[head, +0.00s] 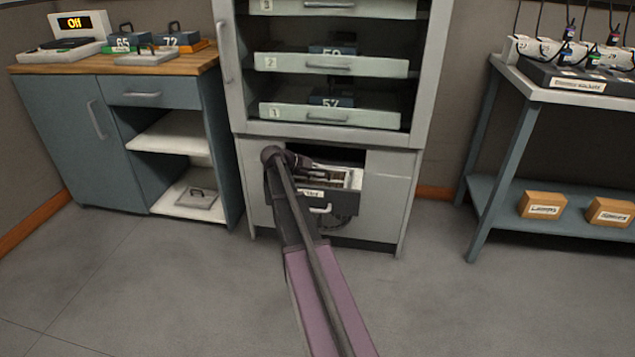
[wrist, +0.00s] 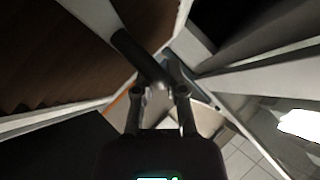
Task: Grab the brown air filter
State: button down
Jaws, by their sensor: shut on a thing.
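In the wrist view my gripper (wrist: 160,91) is shut on a dark grey bar (wrist: 140,56) that runs up and left from between the fingertips. I cannot tell what the bar belongs to. In the head view my arm reaches an open drawer (head: 320,203) in the lower part of the grey cabinet. The drawer has a front handle and a label, and holds some pale and dark items too small to make out. My fingertips are not clear there. I cannot pick out a brown air filter for certain; a dark brown ribbed surface (wrist: 60,50) shows at the wrist view's upper left.
Numbered shelves (head: 330,64) stand above the drawer. A blue counter (head: 110,130) with a wooden top stands at left, and a blue-grey bench (head: 545,92) with two labelled boxes (head: 545,205) on its lower shelf at right. The floor in front is clear.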

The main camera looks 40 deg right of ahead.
jog(key=shift+r, duration=0.15)
notch_tip(320, 180, up, 18)
jog(key=p, duration=1.8)
jog(key=shift+f, duration=0.2)
jog(key=shift+s, duration=0.15)
